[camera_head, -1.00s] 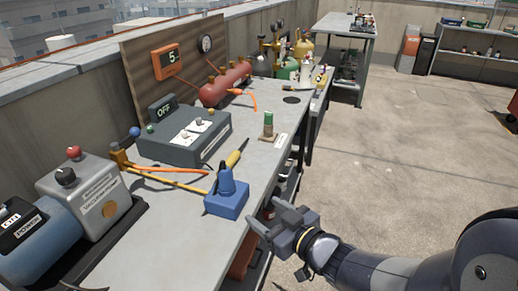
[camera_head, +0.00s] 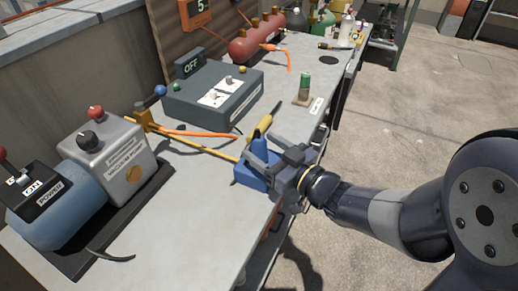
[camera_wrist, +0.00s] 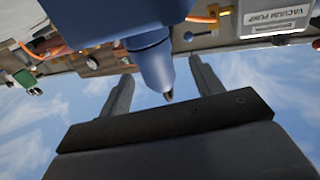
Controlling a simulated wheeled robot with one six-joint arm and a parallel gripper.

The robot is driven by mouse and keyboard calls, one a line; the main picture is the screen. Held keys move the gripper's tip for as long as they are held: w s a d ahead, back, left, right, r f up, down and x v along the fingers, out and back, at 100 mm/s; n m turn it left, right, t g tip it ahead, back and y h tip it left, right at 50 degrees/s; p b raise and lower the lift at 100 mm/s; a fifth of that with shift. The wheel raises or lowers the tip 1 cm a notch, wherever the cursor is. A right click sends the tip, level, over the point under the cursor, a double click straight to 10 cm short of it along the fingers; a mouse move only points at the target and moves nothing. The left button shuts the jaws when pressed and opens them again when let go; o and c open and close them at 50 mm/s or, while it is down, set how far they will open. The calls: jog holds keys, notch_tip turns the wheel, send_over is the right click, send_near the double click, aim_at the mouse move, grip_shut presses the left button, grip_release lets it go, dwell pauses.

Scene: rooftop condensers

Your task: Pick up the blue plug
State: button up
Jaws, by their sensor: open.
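The blue plug (camera_head: 259,147) stands upright in a blue block (camera_head: 250,176) near the front edge of the workbench. My gripper (camera_head: 262,157) is open beside the plug and partly covers it and the block. In the wrist view the picture is upside down. There the blue plug (camera_wrist: 155,66) tapers to a dark tip and lies between the two open fingers of my gripper (camera_wrist: 165,82). Gaps show between the plug and both fingers.
A silver vacuum pump (camera_head: 116,150) with a red knob stands at the left. An orange hose (camera_head: 190,134) and a yellow one run behind the blue block. A grey control box (camera_head: 213,98) and a green-capped item (camera_head: 304,86) stand further back.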

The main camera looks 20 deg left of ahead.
aim_at(253, 142)
jog(key=x, duration=0.4)
jog(key=shift+f, duration=0.25)
jog(key=shift+c, duration=0.4)
jog(key=c, duration=1)
